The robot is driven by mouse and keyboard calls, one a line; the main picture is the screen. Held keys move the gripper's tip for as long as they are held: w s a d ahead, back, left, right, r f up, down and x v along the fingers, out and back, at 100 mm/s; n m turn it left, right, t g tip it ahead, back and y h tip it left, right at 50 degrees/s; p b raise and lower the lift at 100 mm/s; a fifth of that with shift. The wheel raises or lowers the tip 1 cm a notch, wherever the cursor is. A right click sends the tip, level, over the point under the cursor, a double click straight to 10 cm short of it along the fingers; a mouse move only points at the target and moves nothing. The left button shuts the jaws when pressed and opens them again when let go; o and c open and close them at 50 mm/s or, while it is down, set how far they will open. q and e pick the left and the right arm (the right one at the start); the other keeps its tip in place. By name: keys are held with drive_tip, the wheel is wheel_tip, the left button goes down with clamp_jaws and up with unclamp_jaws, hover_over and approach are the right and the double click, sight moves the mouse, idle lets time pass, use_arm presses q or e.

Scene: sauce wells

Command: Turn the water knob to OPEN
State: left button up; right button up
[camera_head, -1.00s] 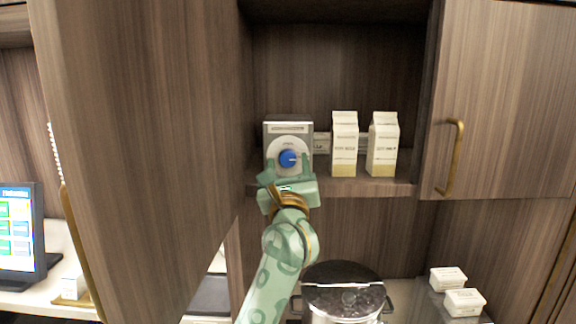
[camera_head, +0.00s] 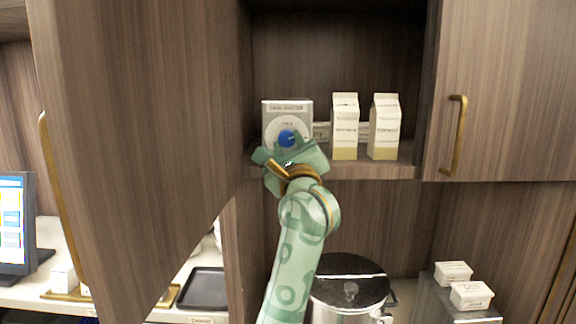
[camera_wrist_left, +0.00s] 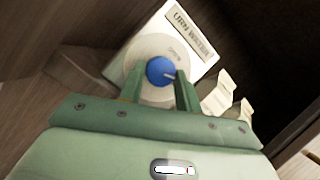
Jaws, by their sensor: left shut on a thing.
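The water knob (camera_head: 288,138) is blue and round, with a pale pointer mark, on the front of a grey-white box (camera_head: 288,107) on the cabinet shelf. In the left wrist view the knob (camera_wrist_left: 160,71) sits between the two green fingers, and the box label (camera_wrist_left: 188,33) reads "URN WATER". My left gripper (camera_head: 289,146) is shut on the knob, its palm tilted in the head view. In the wrist view the pointer mark points right, and part of "OPEN" shows above the knob. My right gripper is not in view.
Two cartons (camera_head: 345,126) (camera_head: 384,127) stand right of the box on the shelf. An open cabinet door (camera_head: 150,130) is close on the left. A steel urn (camera_head: 350,295) and small white tubs (camera_head: 471,295) are below.

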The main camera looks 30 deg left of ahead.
use_arm(q)
drive_tip(key=n+g+b, duration=0.1)
drive_tip(key=n+b, duration=0.2)
drive_tip(key=n+g+y+b, duration=0.1)
drive_tip(key=n+g+b, duration=0.1)
drive_tip(key=n+b, duration=0.2)
drive_tip(key=shift+w+d, duration=0.1)
drive_tip(key=shift+d, duration=0.1)
drive_tip(key=shift+r+n+g+b, duration=0.1)
drive_tip(key=shift+n+g+b, duration=0.5)
drive_tip(key=shift+n, duration=0.6)
drive_tip(key=n, duration=0.1)
drive_tip(key=n+b, duration=0.1)
drive_tip(key=shift+r+n+g, duration=0.2)
drive_tip(key=shift+n+g, duration=0.2)
drive_tip(key=shift+r+n+g+h+b, duration=0.2)
drive_tip(key=shift+n+g+h+b, duration=0.35)
drive_tip(key=shift+n, duration=1.15)
drive_tip(key=o, duration=1)
drive_tip(key=shift+c, duration=0.2)
